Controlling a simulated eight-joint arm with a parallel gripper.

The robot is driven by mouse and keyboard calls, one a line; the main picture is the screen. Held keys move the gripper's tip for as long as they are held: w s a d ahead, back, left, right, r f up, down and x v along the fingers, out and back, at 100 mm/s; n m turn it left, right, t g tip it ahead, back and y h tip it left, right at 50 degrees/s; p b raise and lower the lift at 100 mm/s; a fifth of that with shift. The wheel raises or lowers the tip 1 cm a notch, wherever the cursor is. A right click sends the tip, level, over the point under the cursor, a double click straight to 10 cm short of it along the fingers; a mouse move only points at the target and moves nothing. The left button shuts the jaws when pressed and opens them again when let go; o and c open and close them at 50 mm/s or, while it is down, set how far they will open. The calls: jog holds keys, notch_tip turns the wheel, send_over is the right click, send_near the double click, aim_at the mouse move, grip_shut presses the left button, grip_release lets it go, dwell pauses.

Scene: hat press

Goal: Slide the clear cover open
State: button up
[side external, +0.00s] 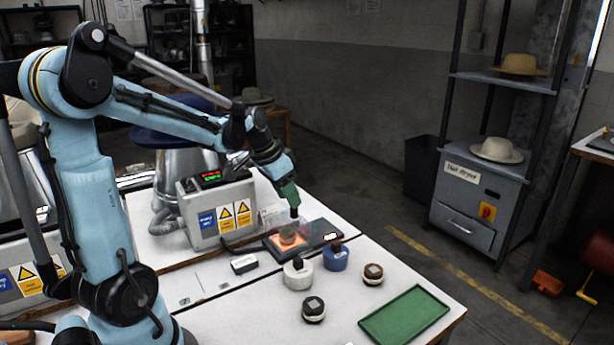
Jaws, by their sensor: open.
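The clear cover (276,227) is a faint see-through box over an orange-lit patch (276,243) on a dark flat base (318,231). A small brownish-green round thing (291,238) shows inside or behind it. My gripper (294,213) points down at the cover's upper part from the back. It is open, but its fingers are small and dark, and I cannot tell whether they touch the cover. The cover's exact edges and any handle are too faint to make out.
A control box (215,210) with warning labels stands left of the base. Several round stamps, among them a white one (298,275) and a blue one (335,258), stand in front. A green tray (405,314) lies at the front right of the table.

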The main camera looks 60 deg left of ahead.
aim_at(287, 226)
jog(key=shift+x, duration=1.7)
grip_shut()
